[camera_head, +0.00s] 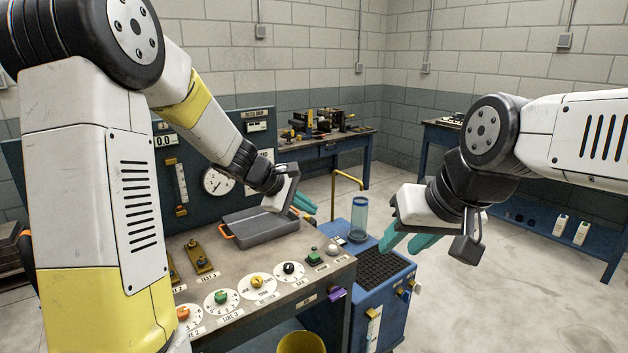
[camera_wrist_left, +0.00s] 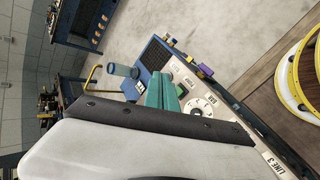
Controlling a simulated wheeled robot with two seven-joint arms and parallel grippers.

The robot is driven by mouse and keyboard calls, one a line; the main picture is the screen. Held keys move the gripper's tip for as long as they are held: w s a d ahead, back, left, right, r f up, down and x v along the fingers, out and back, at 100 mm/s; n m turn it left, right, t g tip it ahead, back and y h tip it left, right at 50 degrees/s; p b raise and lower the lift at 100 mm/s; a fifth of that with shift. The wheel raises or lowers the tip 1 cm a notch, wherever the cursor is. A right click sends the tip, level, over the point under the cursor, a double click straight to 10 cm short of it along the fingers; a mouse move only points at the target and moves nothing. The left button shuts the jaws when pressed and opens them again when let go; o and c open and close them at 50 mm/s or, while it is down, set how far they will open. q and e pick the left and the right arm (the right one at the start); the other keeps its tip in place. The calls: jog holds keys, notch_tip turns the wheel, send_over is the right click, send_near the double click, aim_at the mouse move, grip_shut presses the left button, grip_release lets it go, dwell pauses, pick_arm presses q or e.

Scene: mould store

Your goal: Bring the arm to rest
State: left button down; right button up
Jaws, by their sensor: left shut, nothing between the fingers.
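My left arm comes in from the left and reaches over the bench. My left gripper (camera_head: 306,203) has teal fingers, shut and empty, held above the right part of the bench beyond the grey tray. Its fingers also show close together in the left wrist view (camera_wrist_left: 162,92). My right arm comes in from the right.
The control bench (camera_head: 325,275) carries dials and a grey tray (camera_head: 262,230) with orange handles. A blue cart (camera_head: 375,300) with a clear blue cylinder (camera_head: 358,217) stands beside it. A yellow bucket (camera_head: 301,343) is below the bench front.

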pick_arm(q)
jog(key=s+a+r+m+y, duration=0.1)
jog(key=s+a+r+m, duration=0.1)
jog(key=s+r+m, duration=0.3)
jog(key=s+a+r+m, duration=0.1)
jog(key=s+r, duration=0.1)
jog(key=s, duration=0.5)
jog(key=s+a+m+y, duration=0.2)
jog(key=s+a+m, duration=0.1)
jog(key=s, duration=0.4)
jog(key=s+a+r+m+y, duration=0.1)
jog(key=s+a+m+y, duration=0.1)
jog(key=s+a, duration=0.4)
jog(key=shift+s+m, duration=0.6)
jog(key=shift+s, duration=0.05)
jog(key=shift+r, duration=0.1)
